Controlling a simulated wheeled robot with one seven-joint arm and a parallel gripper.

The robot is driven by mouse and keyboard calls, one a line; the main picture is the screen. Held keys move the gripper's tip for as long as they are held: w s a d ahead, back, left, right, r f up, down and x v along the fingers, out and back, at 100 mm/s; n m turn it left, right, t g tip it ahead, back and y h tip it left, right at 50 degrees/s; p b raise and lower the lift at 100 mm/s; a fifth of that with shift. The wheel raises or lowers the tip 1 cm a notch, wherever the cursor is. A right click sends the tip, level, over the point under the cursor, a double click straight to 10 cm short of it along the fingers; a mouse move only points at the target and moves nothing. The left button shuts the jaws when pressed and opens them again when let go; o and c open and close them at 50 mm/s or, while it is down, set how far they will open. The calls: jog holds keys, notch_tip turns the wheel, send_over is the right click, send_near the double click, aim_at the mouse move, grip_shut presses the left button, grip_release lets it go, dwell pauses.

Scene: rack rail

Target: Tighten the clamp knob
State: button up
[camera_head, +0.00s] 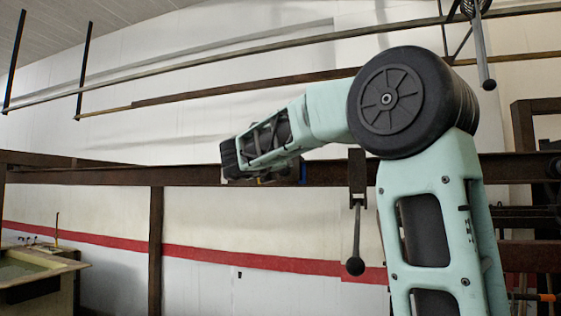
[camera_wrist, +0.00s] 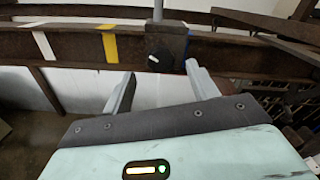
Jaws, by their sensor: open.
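The clamp knob (camera_wrist: 160,61) is a dark round knob with a white pointer mark, on the front of a dark clamp block (camera_wrist: 172,38) on the brown rail. A grey rod rises from the block. In the wrist view my gripper (camera_wrist: 160,70) is open, its pale fingers either side of the knob in the picture, and nothing is held. The knob appears a little beyond the fingertips, with no visible contact. In the head view my forearm reaches left to the rail, and the knob and fingers are not distinguishable there.
The rusty rail (camera_head: 90,176) runs across both views, with a white stripe (camera_wrist: 44,45) and a yellow stripe (camera_wrist: 110,47) left of the clamp. A ball-ended lever (camera_head: 356,266) hangs from the rail near my arm. A basin (camera_head: 32,266) stands lower left.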

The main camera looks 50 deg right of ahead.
jog(key=shift+p+x, duration=0.7)
jog(key=shift+x, duration=1.55)
jog(key=c, duration=1)
jog(key=shift+f+b, duration=0.1)
jog(key=shift+b, duration=0.2)
